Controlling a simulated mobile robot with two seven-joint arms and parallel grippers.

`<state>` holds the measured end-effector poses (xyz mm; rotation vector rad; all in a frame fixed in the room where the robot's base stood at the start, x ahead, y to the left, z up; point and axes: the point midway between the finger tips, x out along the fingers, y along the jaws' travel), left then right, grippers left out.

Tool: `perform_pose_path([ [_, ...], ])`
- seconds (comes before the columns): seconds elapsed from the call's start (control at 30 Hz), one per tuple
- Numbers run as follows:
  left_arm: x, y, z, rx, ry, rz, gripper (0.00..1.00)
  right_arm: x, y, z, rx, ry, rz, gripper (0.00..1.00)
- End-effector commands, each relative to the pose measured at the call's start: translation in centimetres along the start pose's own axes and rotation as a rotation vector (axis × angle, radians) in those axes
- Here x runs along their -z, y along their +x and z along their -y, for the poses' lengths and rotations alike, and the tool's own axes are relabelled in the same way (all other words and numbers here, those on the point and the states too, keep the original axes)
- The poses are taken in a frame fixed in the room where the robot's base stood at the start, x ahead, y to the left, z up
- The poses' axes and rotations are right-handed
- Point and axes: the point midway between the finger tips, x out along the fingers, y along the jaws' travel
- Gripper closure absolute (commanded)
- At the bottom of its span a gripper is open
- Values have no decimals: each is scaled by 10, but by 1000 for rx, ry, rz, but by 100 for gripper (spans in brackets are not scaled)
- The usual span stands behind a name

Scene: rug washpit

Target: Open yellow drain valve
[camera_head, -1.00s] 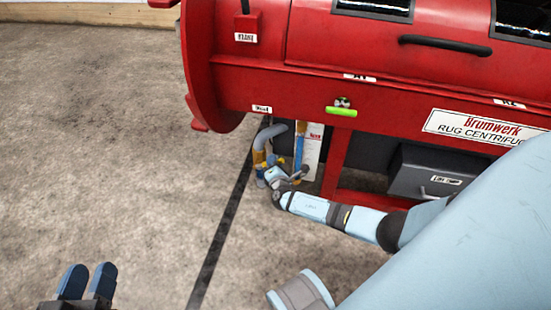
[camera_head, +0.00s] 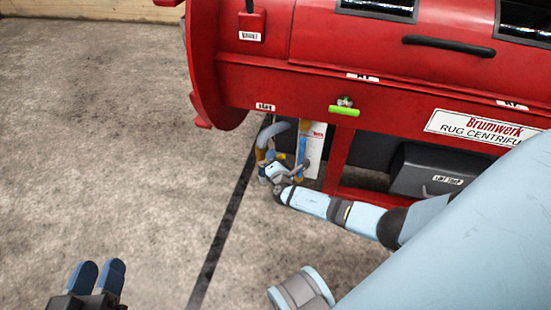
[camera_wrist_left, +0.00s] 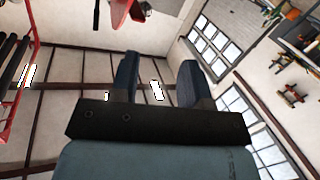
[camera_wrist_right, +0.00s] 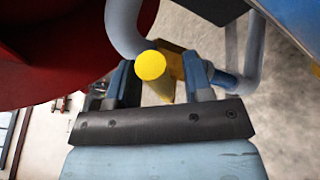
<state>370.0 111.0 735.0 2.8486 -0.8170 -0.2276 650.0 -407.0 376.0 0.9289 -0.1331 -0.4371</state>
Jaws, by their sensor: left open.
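The yellow drain valve (camera_wrist_right: 150,66) shows in the right wrist view as a round yellow end with a yellow body behind it, beside a grey pipe. My right gripper (camera_wrist_right: 160,80) is open, with one finger on each side of the yellow part. A gap shows on the right finger's side; contact on the left cannot be told. In the head view my right gripper (camera_head: 270,165) is low under the red centrifuge, largely hiding the valve. My left gripper (camera_head: 98,278) is open and empty over bare floor; it also shows in the left wrist view (camera_wrist_left: 157,75).
The red rug centrifuge (camera_head: 270,85) stands above the valve. A grey pipe (camera_head: 272,130) bends down beside it, and a white panel (camera_head: 315,150) stands just right. A dark grey box (camera_head: 425,170) sits further right. The concrete floor (camera_head: 110,150) at left is clear.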

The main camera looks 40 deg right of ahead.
Motion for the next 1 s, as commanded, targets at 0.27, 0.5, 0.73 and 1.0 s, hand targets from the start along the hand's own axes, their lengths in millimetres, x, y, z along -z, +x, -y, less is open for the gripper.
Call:
perform_pose_path([
  [0.27,11,-1,-1,1,5,-21,57,0,-15,-1,1,0,-3,54],
  [0.5,35,-5,-6,16,-7,-106,57,-2,-68,-2,2,0,-4,54],
  [0.73,52,-8,-8,21,-3,-171,57,-1,-114,-2,1,0,-2,54],
  [1.0,59,-9,-9,24,1,-200,57,0,-138,0,1,0,0,54],
])
